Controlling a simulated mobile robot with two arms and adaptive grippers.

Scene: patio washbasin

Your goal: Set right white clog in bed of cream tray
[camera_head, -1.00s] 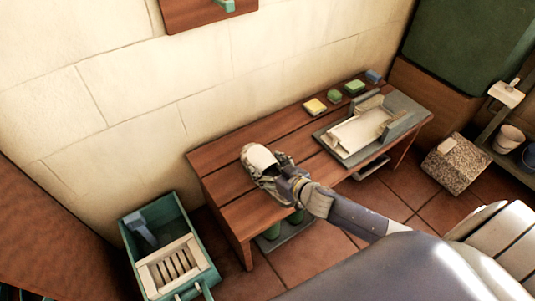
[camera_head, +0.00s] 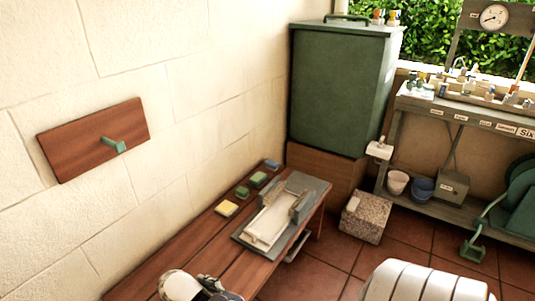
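The white clog (camera_head: 178,286) is at the bottom edge on the near part of the wooden bench, partly cut off by the picture.
A yellow sponge (camera_head: 227,208) and green blocks (camera_head: 258,180) line the wall side of the bench (camera_head: 190,248). Bare planks lie between clog and tray. A wall board (camera_head: 75,145) has a green peg. A green cabinet (camera_head: 335,90) and speckled block (camera_head: 365,217) stand beyond.

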